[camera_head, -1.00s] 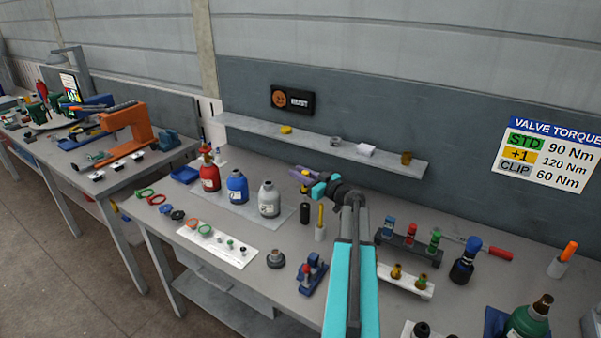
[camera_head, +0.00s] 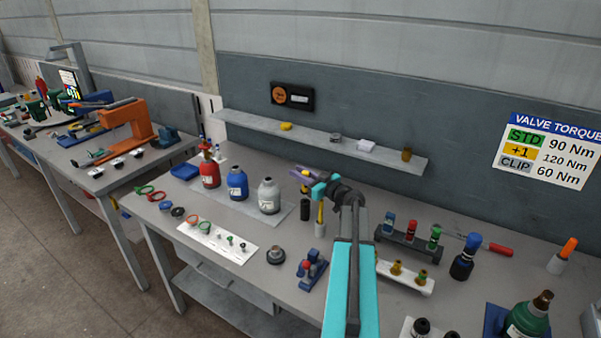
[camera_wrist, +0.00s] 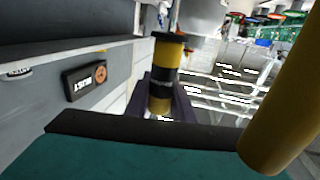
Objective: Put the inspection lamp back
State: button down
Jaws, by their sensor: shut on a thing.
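The inspection lamp, as I take it, is a yellow-and-black cylinder (camera_wrist: 163,78) between my gripper's dark fingers in the wrist view. In the head view only a small yellow part of it (camera_head: 304,188) shows at the purple fingers. A black upright cylinder (camera_head: 305,210) stands on the bench just below the gripper. I cannot tell whether the lamp touches it.
Grey (camera_head: 269,197), blue (camera_head: 237,185) and red (camera_head: 209,174) bottles stand to the left. A wall shelf (camera_head: 320,143) runs behind. A socket rack (camera_head: 408,243) stands right.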

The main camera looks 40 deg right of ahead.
jog(key=shift+f, duration=0.85)
jog(key=c, duration=1.5)
grip_release()
jog(key=shift+o, duration=0.2)
jog(key=shift+r, duration=0.15)
jog(key=shift+r+p, duration=0.5)
jog(key=shift+r, duration=2.4)
